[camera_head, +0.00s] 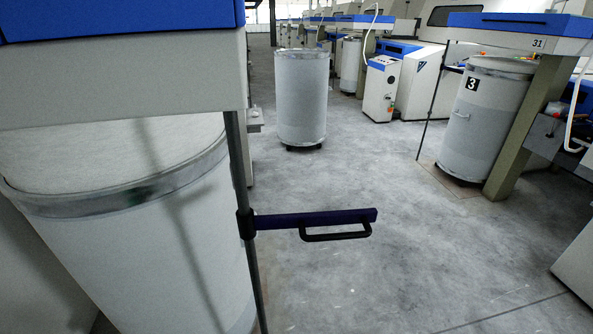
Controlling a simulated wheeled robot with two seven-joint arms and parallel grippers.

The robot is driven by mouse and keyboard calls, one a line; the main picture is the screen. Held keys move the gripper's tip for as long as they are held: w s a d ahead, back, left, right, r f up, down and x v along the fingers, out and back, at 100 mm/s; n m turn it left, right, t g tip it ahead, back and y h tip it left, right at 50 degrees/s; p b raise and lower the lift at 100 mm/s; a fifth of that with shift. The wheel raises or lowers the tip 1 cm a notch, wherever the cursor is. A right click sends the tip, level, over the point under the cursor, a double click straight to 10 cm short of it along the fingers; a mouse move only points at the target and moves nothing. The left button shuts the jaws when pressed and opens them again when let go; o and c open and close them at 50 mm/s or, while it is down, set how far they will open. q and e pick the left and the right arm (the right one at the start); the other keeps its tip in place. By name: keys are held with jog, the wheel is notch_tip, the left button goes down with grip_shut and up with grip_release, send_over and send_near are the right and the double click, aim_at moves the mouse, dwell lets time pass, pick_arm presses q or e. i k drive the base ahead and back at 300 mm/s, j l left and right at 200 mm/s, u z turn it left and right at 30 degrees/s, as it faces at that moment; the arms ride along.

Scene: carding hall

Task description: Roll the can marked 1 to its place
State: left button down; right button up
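No can in view shows a 1. A grey can on castors (301,98) stands upright in the aisle, clear of the machines, with no number on the side I see. A large grey can (135,255) stands close at the left under a blue and white machine head, also with no number showing. A can marked 3 (484,120) stands at the right under the machine head labelled 31. Neither of my grippers is in view.
A blue bar with a black handle (315,219) juts into the aisle from a thin post in front of the left can. A slanted post (433,105) stands by can 3. A white cabinet (381,88) and another can (350,65) are farther back. The grey middle floor (370,270) is clear.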

aim_at(140, 212)
jog(key=u, duration=1.25)
